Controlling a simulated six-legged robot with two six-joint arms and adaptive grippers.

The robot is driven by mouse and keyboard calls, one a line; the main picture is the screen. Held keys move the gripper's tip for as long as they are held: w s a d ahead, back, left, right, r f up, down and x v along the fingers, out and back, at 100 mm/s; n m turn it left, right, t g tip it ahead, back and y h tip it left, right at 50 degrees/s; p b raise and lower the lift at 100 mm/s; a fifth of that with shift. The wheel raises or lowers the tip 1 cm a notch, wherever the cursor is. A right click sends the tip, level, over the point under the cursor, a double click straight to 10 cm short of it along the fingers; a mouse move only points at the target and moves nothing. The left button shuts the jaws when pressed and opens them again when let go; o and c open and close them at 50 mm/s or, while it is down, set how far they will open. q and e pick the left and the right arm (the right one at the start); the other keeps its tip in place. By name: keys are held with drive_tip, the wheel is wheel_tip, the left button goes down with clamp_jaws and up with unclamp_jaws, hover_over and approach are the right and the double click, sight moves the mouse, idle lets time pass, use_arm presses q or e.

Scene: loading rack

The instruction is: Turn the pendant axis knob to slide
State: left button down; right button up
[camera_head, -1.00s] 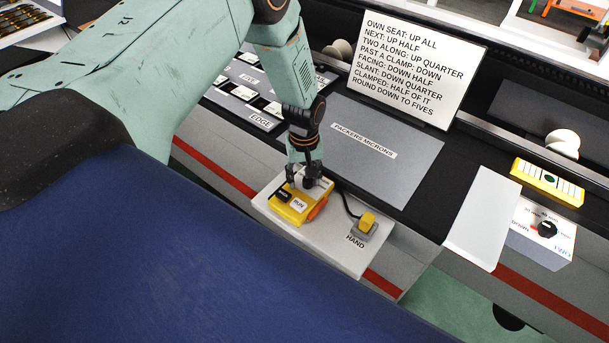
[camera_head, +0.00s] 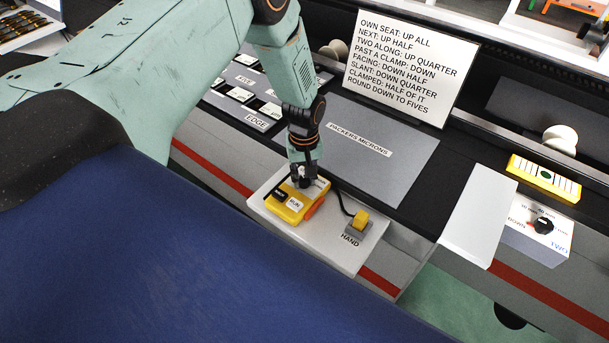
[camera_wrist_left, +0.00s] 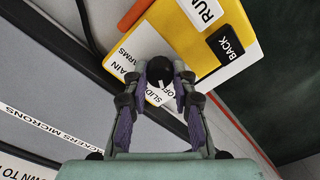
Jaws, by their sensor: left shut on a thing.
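The yellow pendant (camera_head: 284,212) lies on a light grey shelf, with black BACK and white RUN buttons and an orange side part. Its round black axis knob (camera_wrist_left: 158,68) shows in the left wrist view, with labels around it that include SLIDE, ARMS and, partly covered, OFF and MAIN. A short white mark on the knob faces the SLIDE and OFF lettering; which one exactly I cannot tell. My left gripper (camera_wrist_left: 163,82) is shut on the knob, one finger at each side. In the head view my left gripper (camera_head: 304,181) hides the knob. My right gripper is not in view.
A grey HAND switch box (camera_head: 357,228) with a yellow top stands right of the pendant, joined by a black cable. The PACKERS MICRONS panel (camera_head: 385,170) and an instruction sign (camera_head: 410,65) are behind. A white box with a dial (camera_head: 540,235) is at right.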

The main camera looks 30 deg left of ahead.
use_arm(q)
drive_tip(key=shift+s+a+m, duration=0.1)
drive_tip(key=shift+a+m, duration=0.2)
drive_tip(key=shift+a, duration=0.1)
drive_tip(key=shift+d, duration=0.3)
drive_tip(key=shift+a+m+b, duration=0.25)
drive_tip(key=shift+m+b, duration=0.25)
drive_tip(key=shift+m, duration=0.5)
drive_tip(key=shift+d+m, duration=0.25)
drive_tip(key=shift+m, duration=0.45)
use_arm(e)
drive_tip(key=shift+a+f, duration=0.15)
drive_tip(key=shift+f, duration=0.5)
use_arm(q)
drive_tip(key=shift+a+m+b, duration=0.2)
drive_tip(key=shift+m+b, duration=0.1)
drive_tip(key=shift+m, duration=0.1)
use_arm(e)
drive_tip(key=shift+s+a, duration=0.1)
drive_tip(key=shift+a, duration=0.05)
use_arm(q)
drive_tip(key=shift+d, duration=0.15)
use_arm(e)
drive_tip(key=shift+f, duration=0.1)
use_arm(q)
drive_tip(key=shift+m, duration=0.3)
